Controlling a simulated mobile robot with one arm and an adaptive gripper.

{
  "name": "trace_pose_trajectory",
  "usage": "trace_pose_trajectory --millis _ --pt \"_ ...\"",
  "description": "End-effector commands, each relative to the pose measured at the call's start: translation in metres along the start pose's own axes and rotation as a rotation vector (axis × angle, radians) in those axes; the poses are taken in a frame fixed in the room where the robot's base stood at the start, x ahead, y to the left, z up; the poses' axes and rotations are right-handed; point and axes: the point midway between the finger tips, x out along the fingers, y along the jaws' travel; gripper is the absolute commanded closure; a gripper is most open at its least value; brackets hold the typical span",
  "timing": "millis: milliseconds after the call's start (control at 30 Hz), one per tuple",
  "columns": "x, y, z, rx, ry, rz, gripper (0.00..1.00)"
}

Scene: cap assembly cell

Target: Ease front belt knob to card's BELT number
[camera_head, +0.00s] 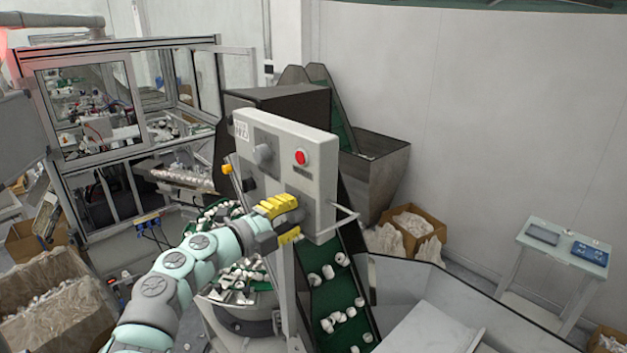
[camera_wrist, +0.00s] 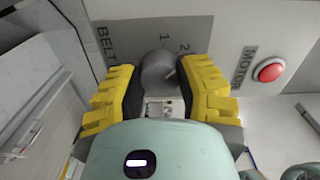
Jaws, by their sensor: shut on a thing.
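The grey belt knob (camera_wrist: 158,70) sits on a dark grey plate (camera_wrist: 130,38) marked BELT in the wrist view. Its light pointer mark faces up and right, toward the printed 1 and 2; the exact setting is unclear. My gripper (camera_wrist: 160,90) is shut on the knob, one yellow finger on each side.
A second grey knob (camera_head: 262,154) and a red button (camera_head: 301,157) are on the box above my gripper. The button, labelled MOTOR, shows in the wrist view (camera_wrist: 270,70). A green belt (camera_head: 335,290) with white caps runs below the box.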

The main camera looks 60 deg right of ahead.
Motion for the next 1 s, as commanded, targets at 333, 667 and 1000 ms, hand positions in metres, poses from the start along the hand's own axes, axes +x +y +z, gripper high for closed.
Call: trace_pose_trajectory --millis 333,667,1000 --pt "0.002 0.000 -0.003 -0.001 0.008 0.000 0.60" --pt "0.001 0.000 -0.001 -0.001 0.004 0.000 0.30" --pt "-0.009 0.001 0.001 0.000 -0.002 0.000 0.30"
